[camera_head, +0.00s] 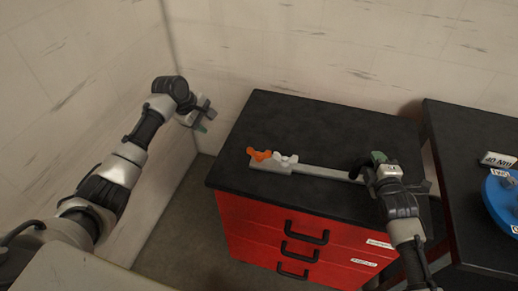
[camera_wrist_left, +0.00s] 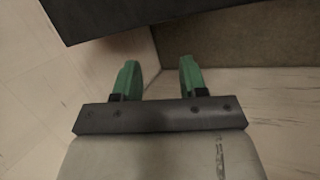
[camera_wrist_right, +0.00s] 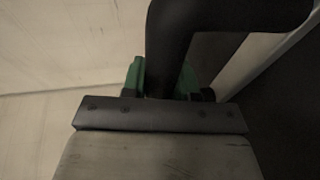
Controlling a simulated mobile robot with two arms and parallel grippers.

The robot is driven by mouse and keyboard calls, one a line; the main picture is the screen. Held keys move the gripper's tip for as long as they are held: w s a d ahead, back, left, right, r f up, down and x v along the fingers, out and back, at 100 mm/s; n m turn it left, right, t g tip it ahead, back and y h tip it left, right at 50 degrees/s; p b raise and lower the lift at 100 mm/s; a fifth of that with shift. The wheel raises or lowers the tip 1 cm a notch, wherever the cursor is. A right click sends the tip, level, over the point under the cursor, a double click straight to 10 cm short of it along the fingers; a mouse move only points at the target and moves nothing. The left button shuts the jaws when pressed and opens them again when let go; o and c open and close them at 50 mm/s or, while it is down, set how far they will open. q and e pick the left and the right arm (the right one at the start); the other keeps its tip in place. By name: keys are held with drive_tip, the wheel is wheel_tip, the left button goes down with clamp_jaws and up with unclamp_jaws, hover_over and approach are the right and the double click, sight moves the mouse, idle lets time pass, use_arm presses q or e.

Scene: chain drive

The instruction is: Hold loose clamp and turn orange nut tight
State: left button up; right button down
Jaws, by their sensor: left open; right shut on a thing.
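The orange nut (camera_head: 259,155), a winged shape, sits at the left end of a long grey bar (camera_head: 325,173) on the black cabinet top. A small white winged piece (camera_head: 286,160) sits just right of it on the bar. I cannot tell which part is the loose clamp. My right gripper (camera_head: 376,162) is at the bar's right end, shut on a thick black curved part (camera_wrist_right: 190,30), which fills the space between its green fingers. My left gripper (camera_head: 201,122) is open and empty, off the cabinet's left side, apart from the nut. Its green fingers show in the left wrist view (camera_wrist_left: 159,78).
The red drawer cabinet (camera_head: 255,228) has black handles and a largely clear black top (camera_head: 320,118). A second dark table (camera_head: 460,195) at right holds a blue round object (camera_head: 498,205) and a "40 Nm" label (camera_head: 497,159). Walls stand behind and at left.

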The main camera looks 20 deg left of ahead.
use_arm(q)
drive_tip(key=d+r+m+g, duration=0.1)
drive_tip(key=d+r+g, duration=0.15)
drive_tip(key=d, duration=0.85)
wheel_tip(320, 180, up, 3)
drive_tip(key=m+g+y, duration=0.1)
drive_tip(key=g+y, duration=0.1)
drive_tip(key=y, duration=0.1)
hover_over(260, 154)
wheel_tip(260, 154, down, 11)
drive_tip(key=shift+f, duration=0.1)
drive_tip(key=shift+c, duration=0.2)
